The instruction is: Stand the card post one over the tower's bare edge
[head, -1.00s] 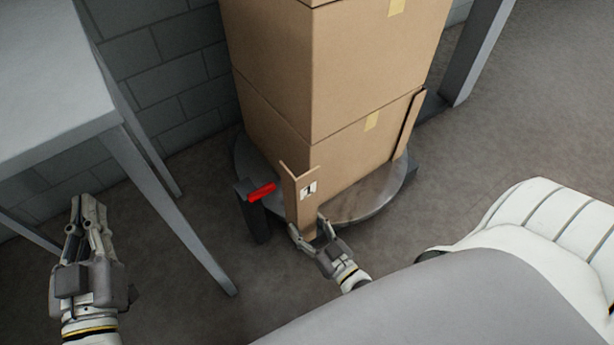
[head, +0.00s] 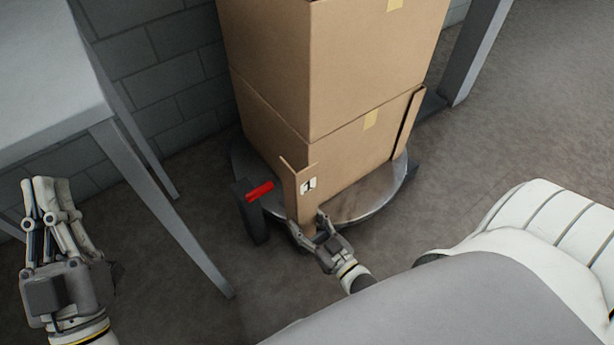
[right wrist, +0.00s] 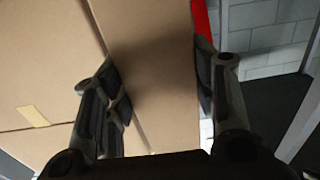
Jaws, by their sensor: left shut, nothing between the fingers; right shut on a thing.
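Card post one (head: 306,205), a brown angled card strip with a white "1" label, stands about upright at the near lower corner of the tower (head: 270,75) of stacked brown boxes. I cannot tell whether it touches the boxes. My right gripper (head: 309,234) is shut on its lower part. In the right wrist view the post (right wrist: 160,70) fills the space between the fingers of the right gripper (right wrist: 160,95), with box faces to its left. My left gripper (head: 48,190) is shut and empty at the far left, away from the tower.
The tower stands on a round metal turntable (head: 362,205). A red bar (head: 260,191) on a dark stand is just left of the post. Another card post (head: 409,125) is at the tower's right edge. A grey table (head: 45,95) is at left; open floor lies at right.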

